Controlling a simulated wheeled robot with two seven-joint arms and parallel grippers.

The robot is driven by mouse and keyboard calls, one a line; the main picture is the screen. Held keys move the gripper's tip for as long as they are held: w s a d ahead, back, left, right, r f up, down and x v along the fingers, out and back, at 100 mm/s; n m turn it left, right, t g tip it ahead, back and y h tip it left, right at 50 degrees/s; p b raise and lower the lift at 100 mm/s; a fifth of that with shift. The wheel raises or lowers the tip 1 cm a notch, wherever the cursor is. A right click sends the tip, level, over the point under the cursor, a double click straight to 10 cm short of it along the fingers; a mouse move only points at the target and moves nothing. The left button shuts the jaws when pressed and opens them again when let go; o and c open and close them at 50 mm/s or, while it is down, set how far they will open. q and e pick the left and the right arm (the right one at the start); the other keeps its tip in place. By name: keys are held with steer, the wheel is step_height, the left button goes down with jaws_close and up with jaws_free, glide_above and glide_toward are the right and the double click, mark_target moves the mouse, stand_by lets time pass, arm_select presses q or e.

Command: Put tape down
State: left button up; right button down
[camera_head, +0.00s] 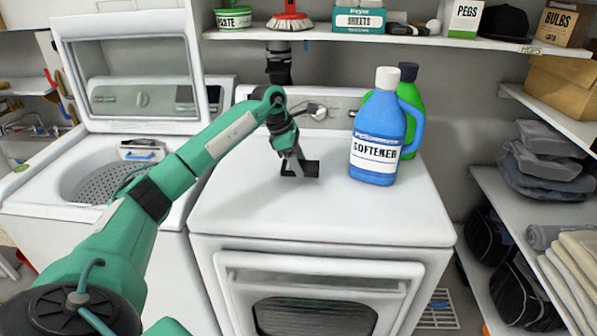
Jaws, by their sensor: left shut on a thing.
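My left gripper (298,168) reaches over the top of the white dryer (235,205), pointing down near the back middle. It is shut on a small dark thing, taken to be the tape, low over or touching the dryer top; I cannot tell which. The gripper and its dark fingers hide most of the tape, so its shape is unclear. My right gripper is not in view.
A blue softener bottle (377,130) and a green bottle (410,92) stand right of the gripper. An open washer (50,190) is at left. A loaded shelf (400,40) runs above. The dryer top's front is clear.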

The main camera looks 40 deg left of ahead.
arm_select(q)
steer(key=shift+f, duration=1.85)
steer(key=shift+f, duration=0.2)
steer(key=o, duration=1)
steer(key=shift+o, duration=0.2)
steer(key=shift+r, duration=0.15)
